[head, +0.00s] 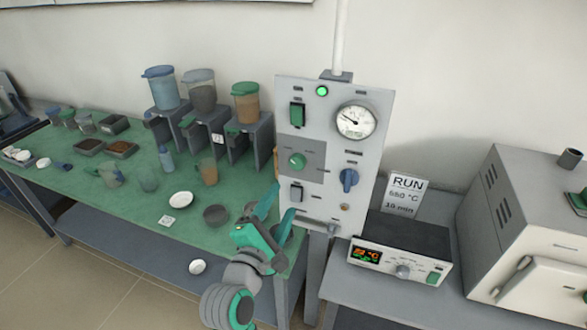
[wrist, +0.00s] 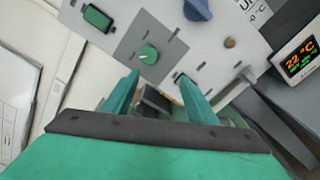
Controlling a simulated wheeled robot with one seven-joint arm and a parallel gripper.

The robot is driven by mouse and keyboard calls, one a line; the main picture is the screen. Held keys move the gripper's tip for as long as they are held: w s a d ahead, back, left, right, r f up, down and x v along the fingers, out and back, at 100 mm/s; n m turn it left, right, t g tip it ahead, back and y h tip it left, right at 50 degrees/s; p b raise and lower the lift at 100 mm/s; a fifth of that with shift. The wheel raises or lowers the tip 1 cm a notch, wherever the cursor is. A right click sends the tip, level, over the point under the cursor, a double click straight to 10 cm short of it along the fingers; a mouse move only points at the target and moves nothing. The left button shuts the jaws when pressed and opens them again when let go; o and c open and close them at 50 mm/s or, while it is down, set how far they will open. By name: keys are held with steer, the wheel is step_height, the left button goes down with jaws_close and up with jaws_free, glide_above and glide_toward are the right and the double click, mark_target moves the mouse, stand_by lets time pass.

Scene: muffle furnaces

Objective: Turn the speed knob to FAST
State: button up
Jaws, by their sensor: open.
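A light grey control panel (head: 318,120) stands upright beside the green table. A round green knob (head: 297,160) sits on a darker grey square plate at its left, with small marks around it. The labels are too small to read, so I cannot tell whether this is the speed knob. A blue knob (head: 349,179) sits to its right. My gripper (head: 281,210) is open and empty, below and in front of the green knob. In the wrist view the green knob (wrist: 148,54) lies just beyond the gap between my fingertips (wrist: 158,82), apart from them.
The panel also bears green switches (head: 297,114), a dial gauge (head: 356,121) and a lever (head: 318,223). A controller box (head: 400,262), a RUN sign (head: 405,193) and a furnace (head: 530,220) stand at right. Cups, dishes and lidded jars crowd the green table (head: 130,203).

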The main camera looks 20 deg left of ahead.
mark_target(296, 165)
steer(key=shift+n, duration=0.3)
steer(key=w+r, duration=0.1)
steer(key=w, duration=0.2)
steer(key=w+r, duration=0.1)
steer(key=w, duration=0.7)
steer(key=shift+a+r, duration=0.25)
steer(key=shift+r, duration=0.15)
steer(key=c, duration=1.1)
